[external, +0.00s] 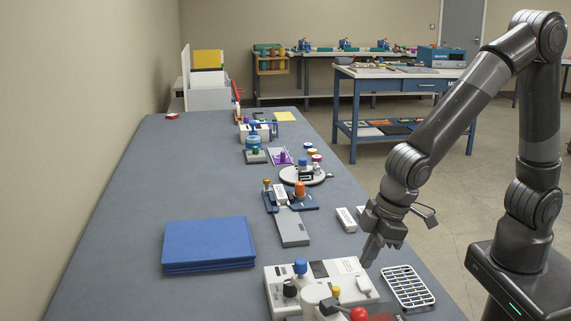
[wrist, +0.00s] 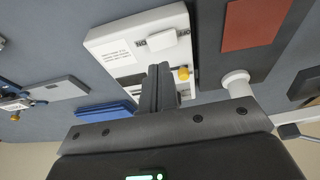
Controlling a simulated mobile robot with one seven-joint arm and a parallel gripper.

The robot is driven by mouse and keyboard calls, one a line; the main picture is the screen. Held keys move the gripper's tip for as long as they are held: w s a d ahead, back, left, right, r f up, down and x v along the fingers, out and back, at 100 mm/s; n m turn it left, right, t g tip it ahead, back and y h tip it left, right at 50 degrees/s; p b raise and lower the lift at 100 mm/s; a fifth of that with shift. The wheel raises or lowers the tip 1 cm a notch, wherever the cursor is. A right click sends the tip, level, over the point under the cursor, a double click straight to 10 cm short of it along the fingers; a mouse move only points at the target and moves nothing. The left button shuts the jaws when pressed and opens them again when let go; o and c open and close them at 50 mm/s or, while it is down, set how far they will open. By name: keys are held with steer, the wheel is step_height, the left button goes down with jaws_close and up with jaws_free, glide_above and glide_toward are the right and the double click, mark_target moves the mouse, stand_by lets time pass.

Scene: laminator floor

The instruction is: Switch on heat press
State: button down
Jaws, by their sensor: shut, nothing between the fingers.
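The heat press appears to be the white machine (external: 277,272) at the bottom of the external view, with a blue knob (external: 300,267), a black knob (external: 290,288), a small yellow knob (external: 336,291) and a red ball (external: 358,314). Its white body (wrist: 100,38) also shows in the wrist view, with a printed label, a white raised switch (wrist: 161,40) and the yellow knob (wrist: 184,74). My gripper (external: 369,262) is shut and empty, pointing down above the right part of the machine. In the wrist view its fingers (wrist: 158,70) are near the switch; I cannot tell whether they touch it.
A white grid rack (external: 408,287) lies to the right of the machine. A grey clamp-like tool (external: 292,228) and small white blocks (external: 346,220) lie behind.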

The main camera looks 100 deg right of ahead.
mark_target(362, 279)
steer(key=shift+d+f, duration=0.15)
steer(key=shift+f, duration=0.75)
steer(key=shift+d+f, duration=0.15)
steer(key=shift+f, duration=0.7)
steer(key=shift+d+f, duration=0.15)
steer(key=shift+f, duration=0.15)
steer(key=shift+s, duration=0.1)
